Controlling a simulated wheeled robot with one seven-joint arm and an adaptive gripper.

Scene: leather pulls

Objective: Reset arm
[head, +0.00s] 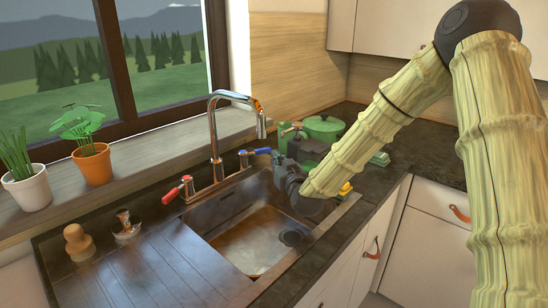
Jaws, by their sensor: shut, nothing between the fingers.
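My arm comes in from the right and reaches over the sink's (232,218) right side. My gripper (279,160) is at its end, dark and small in the head view, close to the right side of the blue faucet handle (258,151). It is shut with nothing held. I cannot tell whether it touches the handle. The wrist hides part of the sink's back right corner and the counter behind it.
A chrome faucet (214,135) with a red handle (174,193) rises behind the sink. A green pot (323,127) stands behind my gripper. Potted plants (92,163) line the sill. A wooden brush (78,241) is at left. White drawers (434,245) with leather pulls lie below the counter.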

